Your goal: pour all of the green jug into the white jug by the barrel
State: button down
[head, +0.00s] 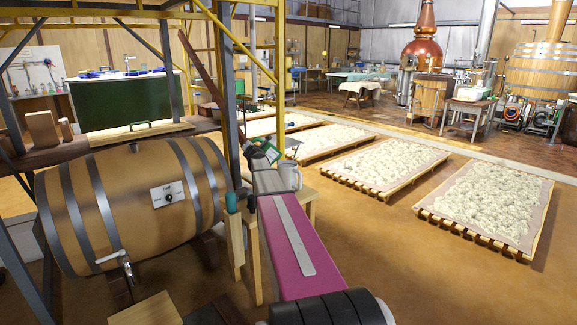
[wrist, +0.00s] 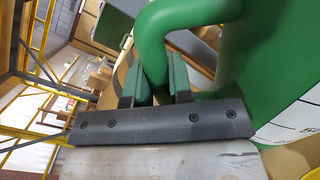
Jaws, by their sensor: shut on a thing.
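My gripper (wrist: 155,82) is shut on the handle of the green jug (wrist: 272,60), which fills the right side of the wrist view. In the head view the green jug (head: 270,150) is small and looks tilted, held at the far end of my arm. The white jug (head: 288,178) is just below and to the right of it, partly hidden by my arm. It appears to stand on a small wooden stand (head: 308,194) beside the barrel (head: 130,210). The inside of both jugs is hidden, and I cannot see any liquid.
The barrel lies on its side at the left, with a tap (head: 122,262) at its front. Yellow scaffold posts (head: 278,50) rise behind the jugs. Low pallets of pale material (head: 490,200) lie on the right. The floor between is clear.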

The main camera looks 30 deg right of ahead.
jog(key=shift+r, duration=0.1)
jog(key=shift+s+d+r+m, duration=0.1)
jog(key=shift+d+r+m, duration=0.5)
jog(key=shift+r, duration=0.3)
jog(key=shift+s+d+r+m, duration=0.1)
jog(key=shift+d+r+m, duration=0.35)
jog(key=shift+r+m, duration=0.4)
jog(key=shift+s+d+r+m, duration=0.1)
jog(key=shift+d+r+m, duration=0.45)
jog(key=shift+r, duration=0.45)
jog(key=shift+w+a+f+n, duration=0.15)
jog(key=shift+a+n, duration=0.35)
jog(key=shift+n, duration=0.7)
jog(key=shift+w+a+f+n, duration=0.15)
jog(key=shift+a+n, duration=0.35)
jog(key=shift+n, duration=0.7)
jog(key=shift+a+f+n, duration=0.2)
jog(key=shift+a+n, duration=0.3)
jog(key=shift+n, duration=0.65)
jog(key=shift+a+f+n, duration=0.2)
jog(key=shift+a+n, duration=0.25)
jog(key=shift+n, duration=0.7)
dwell(0.4)
